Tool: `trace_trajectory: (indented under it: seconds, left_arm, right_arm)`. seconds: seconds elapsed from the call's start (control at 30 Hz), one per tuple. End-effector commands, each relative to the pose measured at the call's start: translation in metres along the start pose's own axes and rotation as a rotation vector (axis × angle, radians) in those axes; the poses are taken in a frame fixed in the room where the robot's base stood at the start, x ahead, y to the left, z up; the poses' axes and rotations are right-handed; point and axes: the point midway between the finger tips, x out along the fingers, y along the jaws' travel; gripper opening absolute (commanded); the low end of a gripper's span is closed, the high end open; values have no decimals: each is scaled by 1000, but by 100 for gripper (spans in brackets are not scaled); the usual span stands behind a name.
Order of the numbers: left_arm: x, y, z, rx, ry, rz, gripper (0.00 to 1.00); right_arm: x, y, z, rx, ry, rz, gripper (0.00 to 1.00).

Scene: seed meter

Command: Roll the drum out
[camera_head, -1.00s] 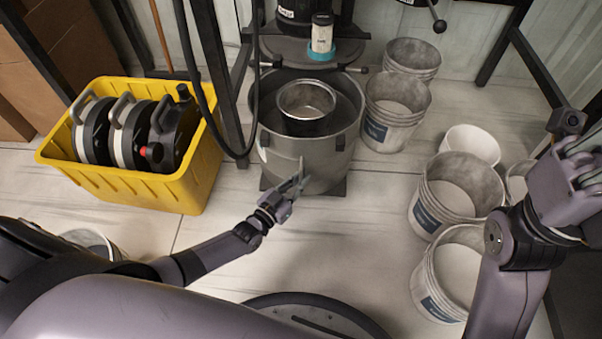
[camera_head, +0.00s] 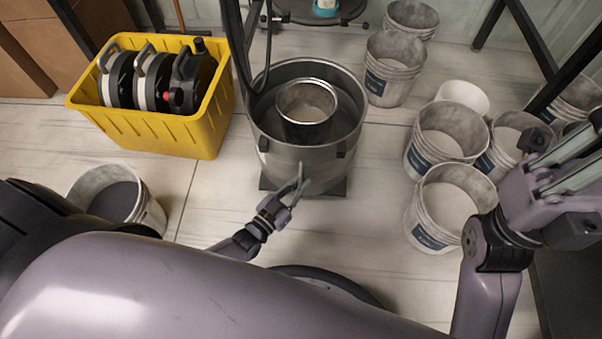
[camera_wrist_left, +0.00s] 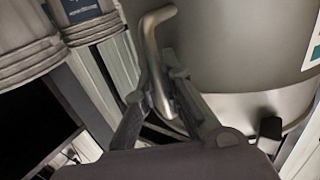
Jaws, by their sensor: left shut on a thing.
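The drum (camera_head: 310,170) is a wide grey metal tub on a dark low base (camera_head: 335,189), in the middle of the head view. A smaller steel pot (camera_head: 306,125) sits inside it. My left gripper (camera_head: 297,190) is at the drum's near side. In the left wrist view its fingers (camera_wrist_left: 165,95) are closed around a bent metal handle (camera_wrist_left: 152,45) on the drum's wall (camera_wrist_left: 230,45). My right gripper (camera_head: 575,165) is raised at the right, away from the drum; its fingertips are not clear.
A yellow crate (camera_head: 150,128) with several reels stands at the left. Several pale buckets (camera_head: 447,205) stand at the right, and one (camera_head: 115,195) at the lower left. A stand (camera_head: 322,14) with a round plate is behind the drum. The floor right of the drum is partly clear.

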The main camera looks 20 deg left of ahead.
Motion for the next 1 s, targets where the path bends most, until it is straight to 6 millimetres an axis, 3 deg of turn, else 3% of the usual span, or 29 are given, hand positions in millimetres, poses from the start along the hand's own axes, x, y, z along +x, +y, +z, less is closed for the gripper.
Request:
trace_trajectory:
  seconds: [0.5, 0.53, 0.8, 1.0]
  left_arm:
    - [-4, 3, 0, 0, 1, -1, 0]
    - [-4, 3, 0, 0, 1, -1, 10]
    - [-4, 3, 0, 0, 1, 0, 28]
    - [-4, 3, 0, 0, 1, 0, 30]
  right_arm:
    - [-2, 0, 0, 1, -10, 4, 0]
    - [-2, 0, 0, 1, -10, 4, 0]
    - [-2, 0, 0, 2, -9, 4, 0]
    - [-2, 0, 0, 1, -9, 3, 0]
